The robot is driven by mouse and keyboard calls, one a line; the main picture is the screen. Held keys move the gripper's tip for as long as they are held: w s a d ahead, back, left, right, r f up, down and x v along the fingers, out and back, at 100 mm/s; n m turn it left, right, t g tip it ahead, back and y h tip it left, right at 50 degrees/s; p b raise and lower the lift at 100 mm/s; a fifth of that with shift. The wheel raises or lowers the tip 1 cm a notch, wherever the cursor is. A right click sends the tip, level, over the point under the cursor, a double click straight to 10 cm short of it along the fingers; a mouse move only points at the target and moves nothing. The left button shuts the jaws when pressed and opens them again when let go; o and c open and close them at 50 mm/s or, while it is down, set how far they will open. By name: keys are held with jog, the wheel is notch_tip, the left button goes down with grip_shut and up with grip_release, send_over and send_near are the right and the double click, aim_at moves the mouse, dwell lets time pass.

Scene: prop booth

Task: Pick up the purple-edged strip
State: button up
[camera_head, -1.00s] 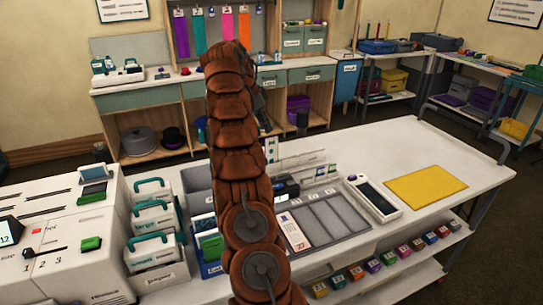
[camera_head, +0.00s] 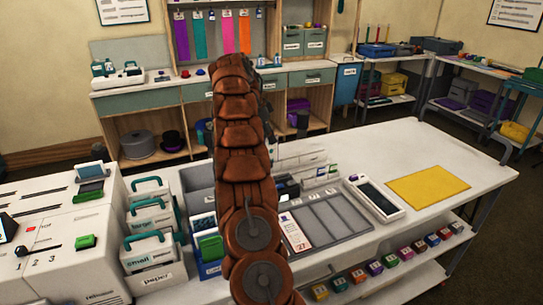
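A white strip-like card (camera_head: 296,232) with red print and a small dark purple mark at its upper end lies at the left of a grey sectioned tray (camera_head: 342,225) on the white table. It is partly beside my arm in the picture. I cannot tell for sure that its edge is purple. My brown segmented arm rises through the middle of the picture, and its end bends away behind it. My gripper is hidden behind the arm, so its fingers do not show.
A handheld device (camera_head: 377,198) and a yellow mat (camera_head: 428,186) lie right of the tray. Labelled boxes with green handles (camera_head: 148,250) and a blue bin (camera_head: 209,268) stand left of my arm. Small coloured boxes (camera_head: 375,268) line the shelf below. Bare white tabletop (camera_head: 400,150) lies behind the mat.

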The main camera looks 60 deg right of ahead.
aim_at(273, 149)
jog(key=shift+x, duration=1.35)
jog(key=shift+c, duration=0.4)
grip_shut()
